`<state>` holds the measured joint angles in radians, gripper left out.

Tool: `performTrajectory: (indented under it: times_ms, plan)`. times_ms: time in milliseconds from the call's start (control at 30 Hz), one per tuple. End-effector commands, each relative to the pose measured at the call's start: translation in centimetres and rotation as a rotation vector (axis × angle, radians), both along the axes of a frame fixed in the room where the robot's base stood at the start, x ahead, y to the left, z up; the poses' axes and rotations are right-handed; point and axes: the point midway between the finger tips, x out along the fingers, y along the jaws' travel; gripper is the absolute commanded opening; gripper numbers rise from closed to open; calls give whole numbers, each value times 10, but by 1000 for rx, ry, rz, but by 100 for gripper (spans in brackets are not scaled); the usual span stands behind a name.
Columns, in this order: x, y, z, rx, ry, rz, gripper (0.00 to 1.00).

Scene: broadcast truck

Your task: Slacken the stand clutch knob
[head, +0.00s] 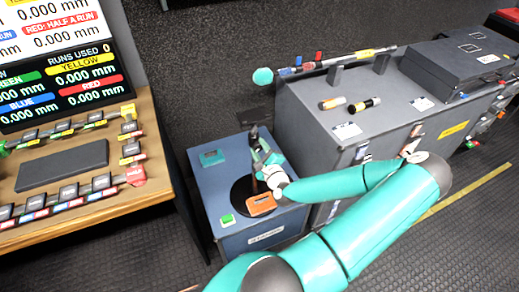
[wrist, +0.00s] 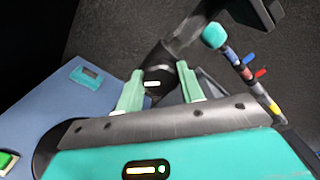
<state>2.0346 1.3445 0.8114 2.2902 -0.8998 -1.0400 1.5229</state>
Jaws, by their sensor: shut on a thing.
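A dark stand rises from a round black base (head: 240,199) on a blue-grey box (head: 203,185). In the wrist view a black knob (wrist: 158,78) with a small white mark sits between the two pale green fingers of my gripper (wrist: 158,88). My gripper is shut on this knob. In the head view my gripper (head: 264,160) reaches the stand from the right, and its fingers and wrist hide the knob. A dark arm of the stand (wrist: 190,35) runs up and right beyond the knob in the wrist view.
An orange device (head: 262,205), a teal device (head: 211,157) and a green button (head: 227,219) sit around the stand. A teal-tipped rod (head: 345,62) lies along the grey cabinet (head: 300,103) at right. A wooden console (head: 152,165) stands close at left.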

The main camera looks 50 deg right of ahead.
Motion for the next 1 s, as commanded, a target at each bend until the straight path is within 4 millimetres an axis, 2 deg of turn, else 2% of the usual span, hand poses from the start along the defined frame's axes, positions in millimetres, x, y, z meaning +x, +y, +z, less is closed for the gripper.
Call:
performTrajectory:
  times_ms: [1000]
  plan:
    - [0, 0, -2, -834, 496, -1, 15]
